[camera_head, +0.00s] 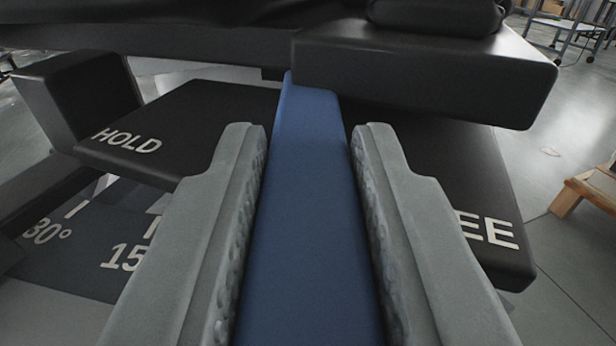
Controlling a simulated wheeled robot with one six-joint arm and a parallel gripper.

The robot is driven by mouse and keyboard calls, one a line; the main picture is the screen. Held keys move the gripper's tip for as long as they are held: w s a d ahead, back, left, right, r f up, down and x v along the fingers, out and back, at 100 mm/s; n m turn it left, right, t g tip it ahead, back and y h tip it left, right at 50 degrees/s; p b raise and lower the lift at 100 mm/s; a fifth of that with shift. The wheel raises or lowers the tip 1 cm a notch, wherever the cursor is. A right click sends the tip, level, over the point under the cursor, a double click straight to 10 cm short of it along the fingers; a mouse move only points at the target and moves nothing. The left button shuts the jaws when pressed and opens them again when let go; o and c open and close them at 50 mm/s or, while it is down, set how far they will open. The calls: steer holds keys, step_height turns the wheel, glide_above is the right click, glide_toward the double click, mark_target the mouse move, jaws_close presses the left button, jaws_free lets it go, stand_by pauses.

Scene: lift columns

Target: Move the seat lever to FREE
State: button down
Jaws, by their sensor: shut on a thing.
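The seat lever is a blue bar (309,200) that runs from the bottom middle of the view up to the dark seat underside. My gripper (310,135) has its two grey fingers shut on the lever, one along each side. A black plate lies behind it. The plate's left part carries the HOLD label (127,140). Its right part carries the FREE label (488,230), of which only the last letters show beside my right finger. The lever stands between the two labels. Its near end is cut off by the frame's bottom edge.
A thick black seat block (420,72) overhangs the lever's far end at upper right. Below left is a dark angle scale (80,240). A black block (78,95) stands at far left. A wooden stool (590,190) is at the right on open grey floor.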

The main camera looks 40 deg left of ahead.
steer(key=shift+w+d, duration=0.15)
stand_by(0.4)
steer(key=c, duration=1.2)
jaws_free()
steer(key=v, duration=1.7)
steer(key=shift+d, duration=0.3)
steer(key=shift+r, duration=0.1)
